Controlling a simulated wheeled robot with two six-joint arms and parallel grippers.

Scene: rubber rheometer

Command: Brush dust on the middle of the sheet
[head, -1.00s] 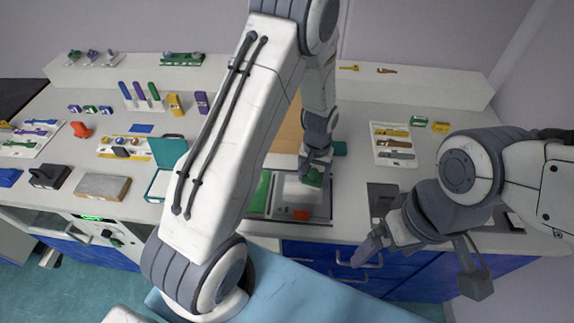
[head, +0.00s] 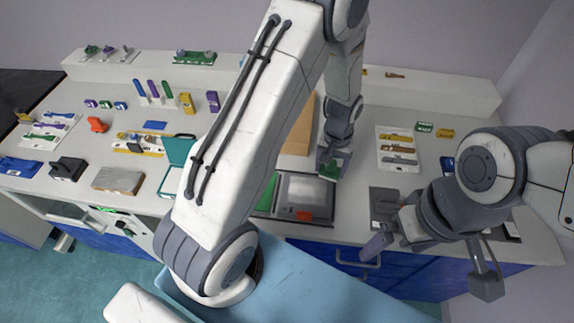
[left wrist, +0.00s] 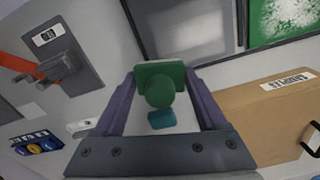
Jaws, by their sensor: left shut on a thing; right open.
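My left gripper (head: 333,160) is shut on a green brush (head: 331,171), which also shows between the purple fingers in the left wrist view (left wrist: 160,88). It is at the back right corner of a dark-framed tray with a grey sheet (head: 308,188). The sheet shows at the top of the left wrist view (left wrist: 185,22), apart from the brush there. Beside it is a green panel (head: 266,194) with white powder, clearer in the left wrist view (left wrist: 285,18). My right gripper (head: 430,263) is open and empty over the front edge.
A brown box (head: 299,128) stands behind the tray, partly hidden by my left arm. A grey device (head: 385,205) is right of the tray. A tool tray (head: 397,135) lies farther back. A red piece (head: 305,215) is at the tray's front edge.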

